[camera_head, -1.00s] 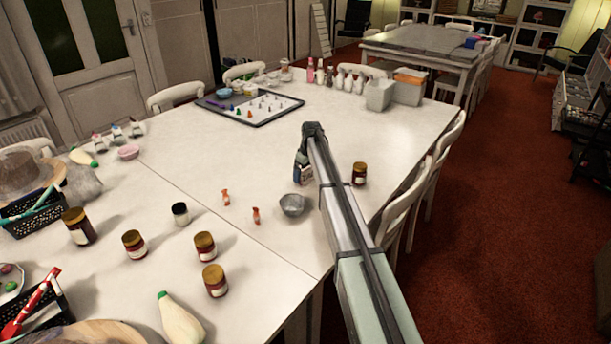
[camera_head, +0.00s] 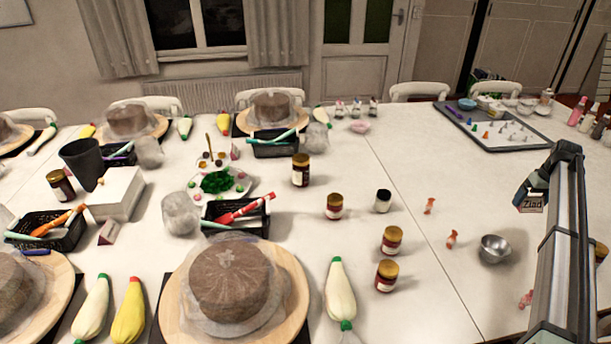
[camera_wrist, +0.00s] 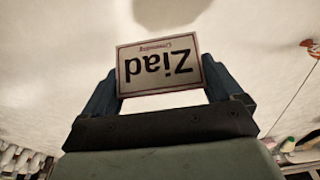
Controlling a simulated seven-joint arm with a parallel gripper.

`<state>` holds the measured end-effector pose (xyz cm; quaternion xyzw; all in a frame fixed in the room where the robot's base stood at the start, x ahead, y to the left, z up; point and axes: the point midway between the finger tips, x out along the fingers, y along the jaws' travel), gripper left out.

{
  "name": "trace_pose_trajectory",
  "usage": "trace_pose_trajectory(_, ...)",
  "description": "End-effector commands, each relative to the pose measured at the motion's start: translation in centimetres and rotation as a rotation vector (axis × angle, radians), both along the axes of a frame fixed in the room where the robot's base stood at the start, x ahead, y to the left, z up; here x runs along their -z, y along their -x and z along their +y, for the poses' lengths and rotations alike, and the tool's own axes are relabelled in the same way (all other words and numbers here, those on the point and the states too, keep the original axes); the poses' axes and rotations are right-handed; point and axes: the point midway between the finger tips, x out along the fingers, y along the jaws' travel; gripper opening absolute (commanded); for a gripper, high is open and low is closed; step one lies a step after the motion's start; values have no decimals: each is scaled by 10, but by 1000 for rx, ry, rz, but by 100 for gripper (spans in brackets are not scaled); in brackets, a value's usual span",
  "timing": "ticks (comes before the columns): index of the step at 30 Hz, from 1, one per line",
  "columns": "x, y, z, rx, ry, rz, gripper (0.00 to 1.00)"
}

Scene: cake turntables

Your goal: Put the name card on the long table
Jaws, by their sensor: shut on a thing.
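My gripper (camera_head: 531,190) is at the right in the head view, above the right part of the long white table (camera_head: 440,270). It is shut on a small name card (camera_head: 531,203) that reads "Ziad". In the wrist view the card (camera_wrist: 160,66) sits between the two fingers of my gripper (camera_wrist: 165,85) and appears upside down. The card is held clear of the tabletop, with the white surface behind it.
A metal bowl (camera_head: 494,249) and small orange figures (camera_head: 451,239) lie near my gripper. Jars (camera_head: 392,240), a wrapped cake (camera_head: 229,280) and piping bags (camera_head: 340,290) crowd the left and front. A tray (camera_head: 500,127) stands behind. The right-middle tabletop has free room.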

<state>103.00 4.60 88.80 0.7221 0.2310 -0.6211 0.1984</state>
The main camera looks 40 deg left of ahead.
Motion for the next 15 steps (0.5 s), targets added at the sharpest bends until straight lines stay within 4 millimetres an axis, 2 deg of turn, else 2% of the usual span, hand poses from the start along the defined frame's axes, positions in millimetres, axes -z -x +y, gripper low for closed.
trace_pose_trajectory(8, 1, 23, 102, 154, 1, -1, 65)
trace_pose_trajectory(15, 1, 54, 197, 324, 1, -1, 65)
